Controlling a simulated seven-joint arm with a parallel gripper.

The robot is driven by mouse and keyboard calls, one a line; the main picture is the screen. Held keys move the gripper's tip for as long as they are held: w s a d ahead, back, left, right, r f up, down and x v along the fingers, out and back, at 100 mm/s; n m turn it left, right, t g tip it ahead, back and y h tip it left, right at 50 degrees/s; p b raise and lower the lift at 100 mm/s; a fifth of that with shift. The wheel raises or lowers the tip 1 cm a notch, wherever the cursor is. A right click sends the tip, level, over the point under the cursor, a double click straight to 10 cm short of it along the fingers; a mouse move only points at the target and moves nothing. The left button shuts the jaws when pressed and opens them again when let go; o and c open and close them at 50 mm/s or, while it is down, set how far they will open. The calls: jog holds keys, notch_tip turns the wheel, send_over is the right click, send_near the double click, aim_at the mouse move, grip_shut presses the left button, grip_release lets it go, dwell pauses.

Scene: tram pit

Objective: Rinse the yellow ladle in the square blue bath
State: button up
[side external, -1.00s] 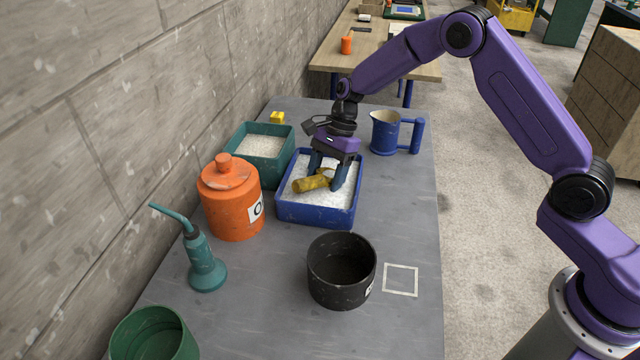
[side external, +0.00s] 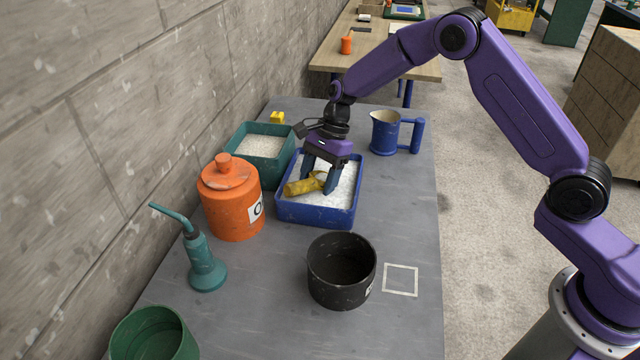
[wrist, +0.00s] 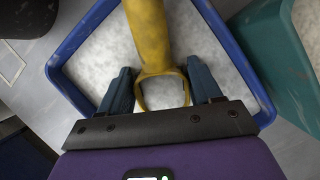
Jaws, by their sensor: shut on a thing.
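The yellow ladle (side external: 302,186) lies low in the square blue bath (side external: 318,215), over or in its whitish speckled fill. I cannot tell how deep it sits. My gripper (side external: 320,180) points down into the bath and is shut on the ladle. In the wrist view, the two blue-grey fingers of my gripper (wrist: 161,90) stand on either side of the ladle's ring-shaped end. The thick part of the ladle (wrist: 147,30) runs away from the fingers and out of the top of that view.
A teal square bath (side external: 262,170) with similar fill stands close behind left. An orange lidded jar (side external: 232,205), a teal oil can (side external: 205,265), a black pot (side external: 341,275) and a blue jug (side external: 385,135) stand around. Bare table lies right of the blue bath, near a white square outline (side external: 400,280).

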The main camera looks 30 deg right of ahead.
dwell(0.3)
jog(key=v, duration=1)
dwell(0.7)
dwell(0.7)
notch_tip(320, 180, up, 5)
jog(key=shift+f, duration=0.1)
dwell(0.6)
dwell(0.5)
